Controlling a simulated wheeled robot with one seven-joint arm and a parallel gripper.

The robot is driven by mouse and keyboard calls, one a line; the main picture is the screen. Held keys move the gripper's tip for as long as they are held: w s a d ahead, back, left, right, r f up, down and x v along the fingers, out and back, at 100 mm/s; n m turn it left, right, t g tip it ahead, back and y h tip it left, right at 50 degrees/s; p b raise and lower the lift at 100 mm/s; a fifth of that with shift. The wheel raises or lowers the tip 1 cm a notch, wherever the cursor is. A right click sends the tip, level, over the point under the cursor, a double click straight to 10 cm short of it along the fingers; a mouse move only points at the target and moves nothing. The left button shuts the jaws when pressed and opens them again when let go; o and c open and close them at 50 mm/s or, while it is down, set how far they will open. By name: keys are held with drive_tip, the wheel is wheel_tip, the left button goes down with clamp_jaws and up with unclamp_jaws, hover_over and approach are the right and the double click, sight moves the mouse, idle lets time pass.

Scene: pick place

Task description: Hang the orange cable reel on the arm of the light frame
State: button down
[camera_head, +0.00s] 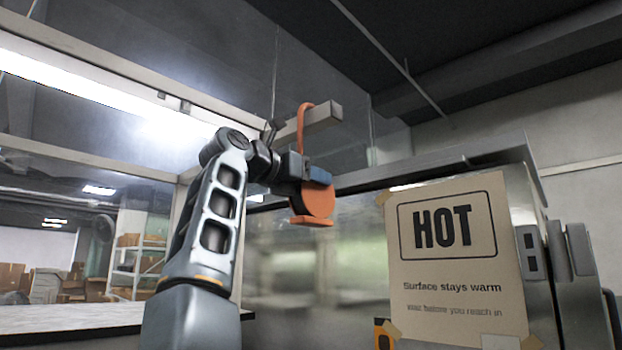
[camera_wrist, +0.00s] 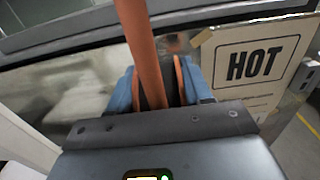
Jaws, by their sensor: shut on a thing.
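The orange cable reel (camera_head: 317,203) hangs upright from my gripper (camera_head: 318,178), with its round drum and flat foot below the fingers. In the wrist view, the blue fingers of my gripper (camera_wrist: 161,88) are shut on the reel, and its orange strap (camera_wrist: 137,40) runs up out of view. In the head view, the strap's hooked top is at the stubby grey arm (camera_head: 326,114) of the light frame (camera_head: 120,73). The hook crosses the arm's near face and curls over its top edge, near the free end. Whether it touches or bears on the arm cannot be told.
A metal machine (camera_head: 552,235) with a taped "HOT" sign (camera_head: 450,262) stands right of the reel. The sign also shows in the wrist view (camera_wrist: 255,64). A pale counter (camera_head: 70,318) is at lower left. Glass panes stand behind the arm.

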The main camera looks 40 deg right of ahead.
idle(0.3)
drive_tip(key=shift+c, duration=2)
unclamp_jaws()
drive_tip(key=shift+f, duration=0.1)
drive_tip(key=a+b, duration=0.2)
drive_tip(key=a, duration=0.5)
drive_tip(key=shift+s+a, duration=0.15)
drive_tip(key=shift+a, duration=0.25)
